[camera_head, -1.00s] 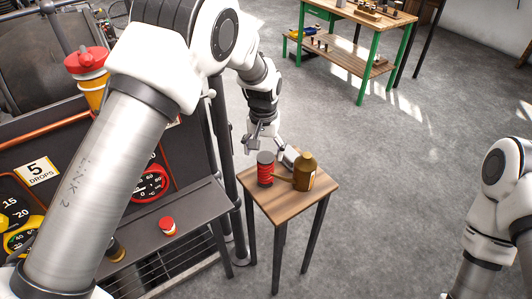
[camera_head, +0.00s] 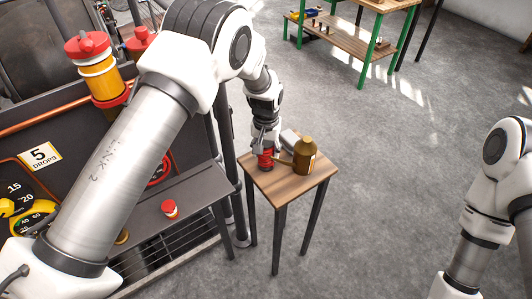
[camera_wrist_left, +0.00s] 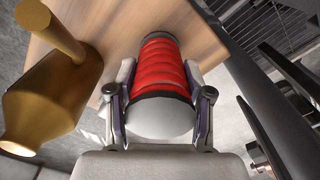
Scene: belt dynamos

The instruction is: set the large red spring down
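The large red spring (camera_head: 266,159) stands upright on the small wooden table (camera_head: 287,188), near its left side. My left gripper (camera_head: 265,148) is down over its upper part. In the left wrist view the red spring (camera_wrist_left: 161,65) lies between my two fingers (camera_wrist_left: 159,88), one on each side, with its pale round end facing the camera. The fingers are at or very close to its sides; I cannot tell whether they press on it. My right gripper is out of view; only part of that arm shows at the right edge.
A brown-gold bottle with a spout (camera_head: 305,155) stands right beside the spring; this bottle (camera_wrist_left: 55,95) is close to my left finger. A dark machine bench (camera_head: 190,208) with a small red-capped item (camera_head: 170,208) is to the left. The table's front right is clear.

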